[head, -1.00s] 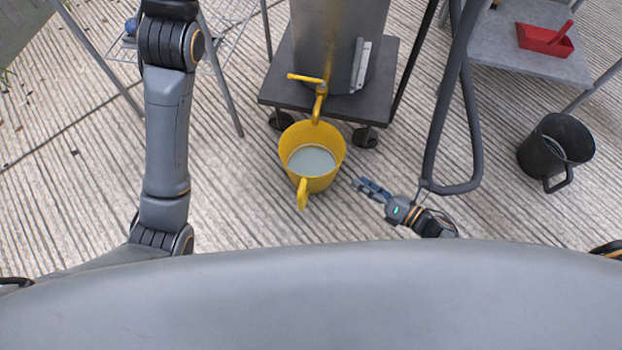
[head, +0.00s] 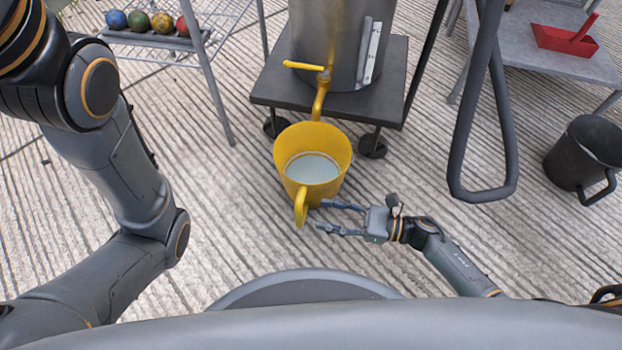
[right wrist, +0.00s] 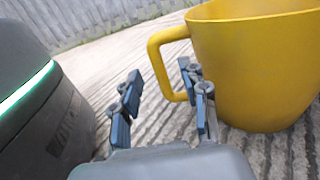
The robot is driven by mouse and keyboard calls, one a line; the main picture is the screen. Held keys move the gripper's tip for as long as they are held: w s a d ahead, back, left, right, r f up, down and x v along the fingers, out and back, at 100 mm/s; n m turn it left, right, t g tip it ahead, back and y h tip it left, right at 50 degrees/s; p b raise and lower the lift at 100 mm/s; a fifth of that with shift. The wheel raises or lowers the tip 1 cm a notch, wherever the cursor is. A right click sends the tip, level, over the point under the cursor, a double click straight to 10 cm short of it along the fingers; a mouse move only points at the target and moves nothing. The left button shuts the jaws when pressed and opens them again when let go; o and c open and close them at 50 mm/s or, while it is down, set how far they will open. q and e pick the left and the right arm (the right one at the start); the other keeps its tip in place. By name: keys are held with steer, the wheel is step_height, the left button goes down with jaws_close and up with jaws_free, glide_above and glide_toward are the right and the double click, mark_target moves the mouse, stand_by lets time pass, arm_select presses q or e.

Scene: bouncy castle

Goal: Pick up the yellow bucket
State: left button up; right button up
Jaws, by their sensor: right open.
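The yellow bucket (head: 337,150) stands upright on the ribbed floor with pale liquid inside. Its handle (head: 301,207) sticks out toward me. In the right wrist view the yellow bucket (right wrist: 262,65) fills the right side, with its handle (right wrist: 157,62) to the left. My right gripper (head: 322,216) is open, its fingers pointing left, just right of the handle. In the right wrist view my right gripper (right wrist: 160,85) has one finger close to the handle and bucket wall; I cannot tell whether they touch. My left gripper is out of view; only my left arm shows.
A metal tank with a yellow tap (head: 321,90) stands on a dark low stand (head: 272,87) behind the bucket. A black bucket (head: 582,152) is at right. A grey table (head: 520,35) holds a red dustpan (head: 563,40). Coloured balls (head: 161,22) sit on a rack, upper left.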

mark_target(298, 211)
steer(key=b+x, duration=0.1)
steer(key=x, duration=0.1)
steer(key=b+x, duration=0.1)
steer(key=x, duration=0.1)
steer(key=b+x, duration=0.1)
steer(key=x, duration=0.1)
steer(key=shift+s+a+f, duration=0.2)
steer(key=shift+a+f, duration=0.1)
steer(key=shift+a, duration=0.2)
steer(key=shift+w+a+r, duration=0.1)
steer(key=shift+a, duration=0.25)
steer(key=shift+c, duration=0.2)
jaws_close()
steer(key=shift+w+r, duration=0.1)
steer(key=shift+r, duration=0.05)
